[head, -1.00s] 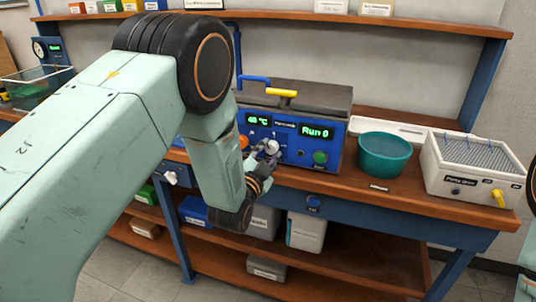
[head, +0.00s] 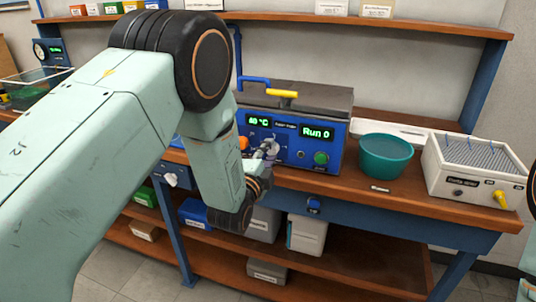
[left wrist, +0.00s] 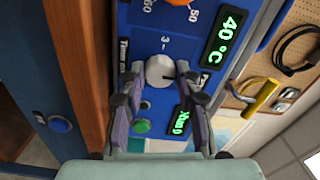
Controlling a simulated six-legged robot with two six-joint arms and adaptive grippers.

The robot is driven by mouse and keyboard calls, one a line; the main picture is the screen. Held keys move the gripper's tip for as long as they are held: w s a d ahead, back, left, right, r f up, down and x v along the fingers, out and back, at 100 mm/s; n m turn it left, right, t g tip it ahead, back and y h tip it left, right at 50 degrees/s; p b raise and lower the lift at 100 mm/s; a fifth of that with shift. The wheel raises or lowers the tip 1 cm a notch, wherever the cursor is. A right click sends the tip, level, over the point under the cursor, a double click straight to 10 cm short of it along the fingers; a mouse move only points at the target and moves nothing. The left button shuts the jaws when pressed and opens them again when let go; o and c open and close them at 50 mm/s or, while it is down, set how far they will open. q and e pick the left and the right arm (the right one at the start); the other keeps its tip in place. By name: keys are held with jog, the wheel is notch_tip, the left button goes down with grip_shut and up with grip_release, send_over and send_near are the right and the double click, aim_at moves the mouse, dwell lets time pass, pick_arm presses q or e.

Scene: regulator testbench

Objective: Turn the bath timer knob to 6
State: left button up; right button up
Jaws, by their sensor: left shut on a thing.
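The blue bath unit (head: 330,146) stands on the bench with a grey lid and green displays, one reading "Run 0". Its pale timer knob (left wrist: 160,71) is on the front panel, with a white scale beside it; it also shows partly in the head view (head: 273,146). My left gripper (left wrist: 160,79) is shut on this knob, one finger on each side. In the head view the left gripper (head: 263,152) reaches the panel from the front left. The knob's pointer and most of its scale numbers are too small or covered to read. My right gripper is out of view.
An orange knob (left wrist: 178,3) and a green button (left wrist: 142,126) are on the same panel. A teal bowl (head: 385,158) and a white box with a yellow tap (head: 468,168) stand to the right. A shelf (head: 400,23) runs above.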

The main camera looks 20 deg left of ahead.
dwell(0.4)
pick_arm(q)
jog(key=o, duration=1.2)
jog(key=shift+c, duration=0.2)
jog(key=s, duration=1.2)
jog(key=shift+a, duration=0.15)
